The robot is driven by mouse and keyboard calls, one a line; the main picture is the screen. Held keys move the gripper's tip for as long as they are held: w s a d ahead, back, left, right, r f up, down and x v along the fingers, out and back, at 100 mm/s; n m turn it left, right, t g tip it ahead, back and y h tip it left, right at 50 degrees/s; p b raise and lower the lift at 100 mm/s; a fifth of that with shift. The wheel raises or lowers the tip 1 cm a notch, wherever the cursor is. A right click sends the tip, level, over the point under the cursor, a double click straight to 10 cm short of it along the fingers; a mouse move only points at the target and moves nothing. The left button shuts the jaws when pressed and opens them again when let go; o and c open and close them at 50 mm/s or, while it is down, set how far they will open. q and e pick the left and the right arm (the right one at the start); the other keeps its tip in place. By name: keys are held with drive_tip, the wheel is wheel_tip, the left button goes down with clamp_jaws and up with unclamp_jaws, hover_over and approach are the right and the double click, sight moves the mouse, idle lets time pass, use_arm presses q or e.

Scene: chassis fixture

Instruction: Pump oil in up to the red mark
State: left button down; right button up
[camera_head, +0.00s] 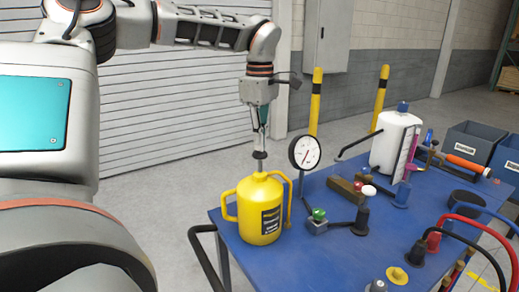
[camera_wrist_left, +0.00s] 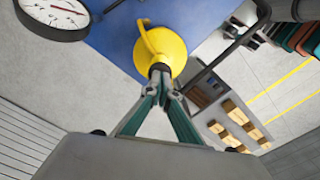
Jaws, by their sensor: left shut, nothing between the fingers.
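A yellow oil can (camera_head: 260,212) with side handles and a dark label stands at the left end of the blue table. A black pump knob (camera_head: 259,155) on a thin rod rises from its top. My left gripper (camera_head: 261,143) is shut and empty, pointing down right above the knob. In the left wrist view its fingertips (camera_wrist_left: 162,84) meet at the black knob (camera_wrist_left: 160,69), over the yellow can (camera_wrist_left: 165,45); I cannot tell whether they touch it. A white tank (camera_head: 389,140) with a pale strip and magenta tube stands farther back. I cannot make out a red mark.
A round dial gauge (camera_head: 304,152) stands close right of the can. A green-topped valve (camera_head: 319,215), black fittings and red, blue and black hoses crowd the blue table (camera_head: 330,262). Dark bins (camera_head: 473,143) and yellow-black posts (camera_head: 315,100) stand behind.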

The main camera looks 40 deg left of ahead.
sight(260, 153)
use_arm(q)
drive_tip(key=shift+f, duration=0.1)
drive_tip(key=shift+f, duration=0.15)
drive_tip(key=shift+f+b, duration=0.9)
drive_tip(key=shift+f, duration=0.75)
wheel_tip(260, 153, up, 4)
drive_tip(key=p, duration=0.4)
drive_tip(key=shift+p, duration=0.3)
drive_tip(key=shift+f, duration=0.1)
drive_tip(key=shift+r, duration=3.05)
